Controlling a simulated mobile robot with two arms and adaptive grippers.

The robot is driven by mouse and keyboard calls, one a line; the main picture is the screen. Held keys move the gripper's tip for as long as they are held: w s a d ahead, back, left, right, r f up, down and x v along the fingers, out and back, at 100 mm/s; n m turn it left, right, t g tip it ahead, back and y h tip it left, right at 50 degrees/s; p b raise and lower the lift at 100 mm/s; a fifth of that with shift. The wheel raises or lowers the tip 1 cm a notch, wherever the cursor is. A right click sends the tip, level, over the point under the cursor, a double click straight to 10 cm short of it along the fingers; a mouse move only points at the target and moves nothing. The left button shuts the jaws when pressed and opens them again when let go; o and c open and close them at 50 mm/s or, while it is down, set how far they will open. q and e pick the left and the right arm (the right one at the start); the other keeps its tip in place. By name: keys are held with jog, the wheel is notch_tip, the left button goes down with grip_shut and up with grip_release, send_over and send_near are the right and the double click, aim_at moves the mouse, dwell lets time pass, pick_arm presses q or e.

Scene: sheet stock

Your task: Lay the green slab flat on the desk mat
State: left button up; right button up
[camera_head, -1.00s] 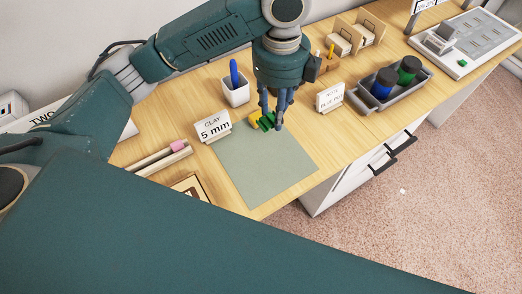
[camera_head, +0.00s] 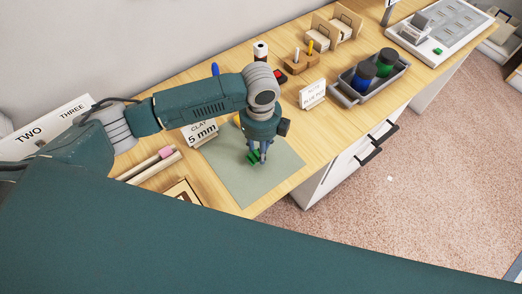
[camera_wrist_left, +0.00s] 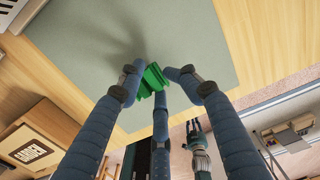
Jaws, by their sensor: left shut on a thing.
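The green slab (camera_head: 253,157) is small and bright green, held between the fingers of my left gripper (camera_head: 262,157). In the left wrist view the slab (camera_wrist_left: 152,80) shows at the fingertips, tilted, with the mat behind it. The desk mat (camera_head: 245,188) is a flat grey-green sheet; it also fills the upper part of the left wrist view (camera_wrist_left: 90,45). The gripper is over the mat's middle. I cannot tell if the slab touches the mat. A second hand, my right gripper (camera_wrist_left: 195,132), shows small and far off in the left wrist view; its opening is unclear.
A "CLAY 5 mm" sign (camera_head: 201,134) stands at the mat's left edge. A yellow piece (camera_head: 236,120) shows partly behind my arm. A "BLUE POT" sign (camera_head: 312,94) and a grey tray (camera_head: 346,97) with blue and green pots stand to the right. The mat's front is clear.

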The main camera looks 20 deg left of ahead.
pick_arm(q)
notch_tip(320, 180, down, 2)
jog(key=shift+f, duration=0.25)
jog(key=o, duration=1.2)
jog(key=shift+f, duration=0.1)
jog(key=shift+c, duration=0.2)
notch_tip(320, 180, up, 12)
jog(key=b, duration=0.2)
jog(key=shift+r, duration=0.2)
